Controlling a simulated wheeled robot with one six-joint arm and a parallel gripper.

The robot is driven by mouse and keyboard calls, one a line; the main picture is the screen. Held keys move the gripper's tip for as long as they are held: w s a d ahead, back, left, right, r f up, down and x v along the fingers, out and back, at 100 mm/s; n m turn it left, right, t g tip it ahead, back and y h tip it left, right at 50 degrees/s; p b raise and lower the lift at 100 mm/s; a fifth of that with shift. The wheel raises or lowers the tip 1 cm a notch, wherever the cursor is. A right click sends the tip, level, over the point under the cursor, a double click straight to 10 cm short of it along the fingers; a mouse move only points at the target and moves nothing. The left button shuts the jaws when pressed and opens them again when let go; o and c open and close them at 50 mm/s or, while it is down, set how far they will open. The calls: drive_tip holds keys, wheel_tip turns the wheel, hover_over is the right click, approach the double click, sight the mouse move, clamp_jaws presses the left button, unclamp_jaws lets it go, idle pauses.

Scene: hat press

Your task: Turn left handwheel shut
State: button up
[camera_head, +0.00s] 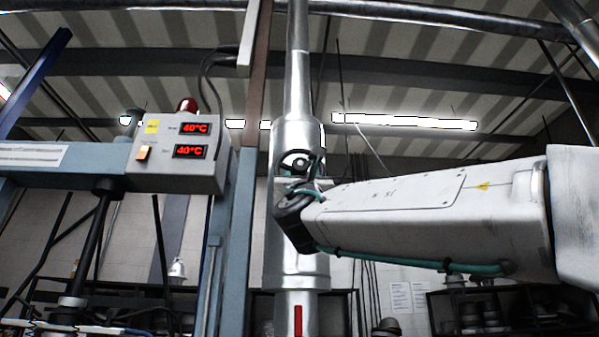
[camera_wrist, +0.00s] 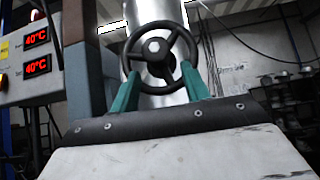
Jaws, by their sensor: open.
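A black handwheel (camera_wrist: 158,38) with a round hub and three spokes is mounted on a silver vertical cylinder (camera_wrist: 152,12) in the wrist view. My gripper (camera_wrist: 160,72) is open, with one teal finger on each side of the wheel's lower part. The fingertips overlap the rim in the picture; I cannot tell whether they touch it. In the head view my gripper (camera_head: 304,178) is at the cylinder (camera_head: 297,265), and the small dark wheel (camera_head: 296,158) shows partly behind it. Only one handwheel is in view.
A control box (camera_head: 178,155) with red 40°C displays and a red lamp (camera_head: 187,105) stands left of the cylinder. A blue-grey post (camera_head: 237,240) rises close beside the cylinder. Shelves with hat forms (camera_head: 490,310) are in the background at right.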

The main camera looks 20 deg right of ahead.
sight(300, 168)
drive_tip(key=shift+w+a+r, duration=0.1)
drive_tip(key=shift+w+r, duration=0.1)
drive_tip(key=shift+r, duration=0.2)
drive_tip(key=x, duration=0.7)
drive_tip(key=shift+c, duration=0.3)
drive_tip(key=c, duration=0.6)
